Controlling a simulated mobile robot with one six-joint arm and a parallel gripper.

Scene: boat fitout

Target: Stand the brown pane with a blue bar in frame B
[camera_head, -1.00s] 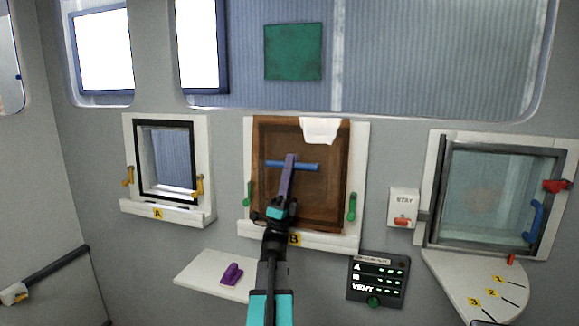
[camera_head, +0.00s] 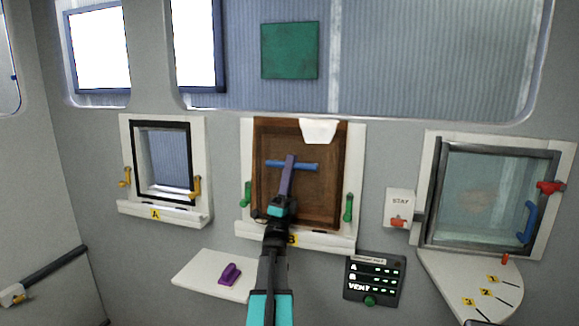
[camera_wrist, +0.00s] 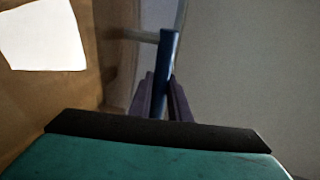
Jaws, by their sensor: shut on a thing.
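The brown pane (camera_head: 325,185) with a blue bar (camera_head: 305,167) stands roughly upright at frame B (camera_head: 245,150). It covers most of the opening, and I cannot tell whether it is fully seated. My gripper (camera_head: 289,165) is shut on the blue bar near its middle. The wrist view shows the purple fingers (camera_wrist: 162,98) around the blue bar (camera_wrist: 165,65), with the brown pane (camera_wrist: 85,90) to the left. A green catch (camera_head: 348,208) is on the right side of frame B and another (camera_head: 246,194) on the left. My arm hides part of the lower sill.
A white patch (camera_head: 319,130) is at the pane's top right. Frame A (camera_head: 125,150) is at left, the glazed vent (camera_head: 490,185) at right. A shelf (camera_head: 200,275) with a purple object (camera_head: 229,273) and a dark panel (camera_head: 373,280) sit below.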

